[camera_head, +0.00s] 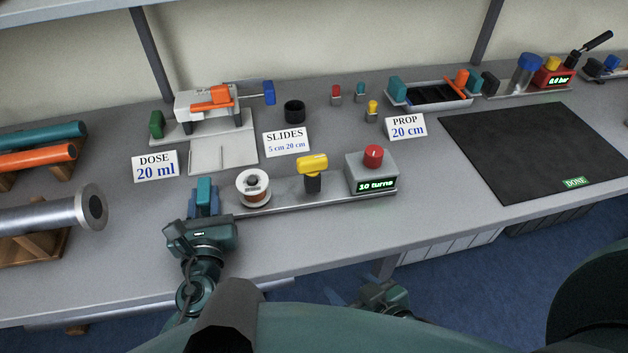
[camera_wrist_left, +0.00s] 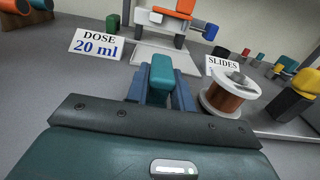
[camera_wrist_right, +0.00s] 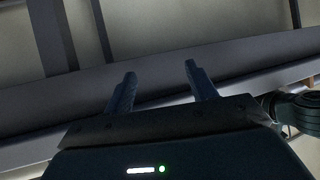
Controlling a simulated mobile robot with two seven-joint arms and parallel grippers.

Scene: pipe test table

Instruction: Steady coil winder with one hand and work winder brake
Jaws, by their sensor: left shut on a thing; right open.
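The coil winder is a low metal rail (camera_head: 284,203) near the table's front edge. It carries a teal grip block (camera_head: 205,187) at the left end and a white spool of copper wire (camera_head: 253,188). To the right are a yellow-topped lever on a dark post (camera_head: 313,165) and a grey box (camera_head: 371,175) with a red knob, reading "10 turns". My left gripper (camera_head: 204,203) is shut on the teal block, which also shows between its fingers in the left wrist view (camera_wrist_left: 161,78). My right gripper (camera_head: 388,298) is low in front of the table; its fingers are apart and empty in the right wrist view (camera_wrist_right: 160,88).
Behind the winder stand a dosing rig (camera_head: 207,103), a black cup (camera_head: 294,111) and the DOSE (camera_head: 155,166), SLIDES (camera_head: 286,142) and PROP (camera_head: 405,127) cards. Pipes on wooden cradles lie at left. A black mat (camera_head: 540,145) at right is bare except for a DONE label.

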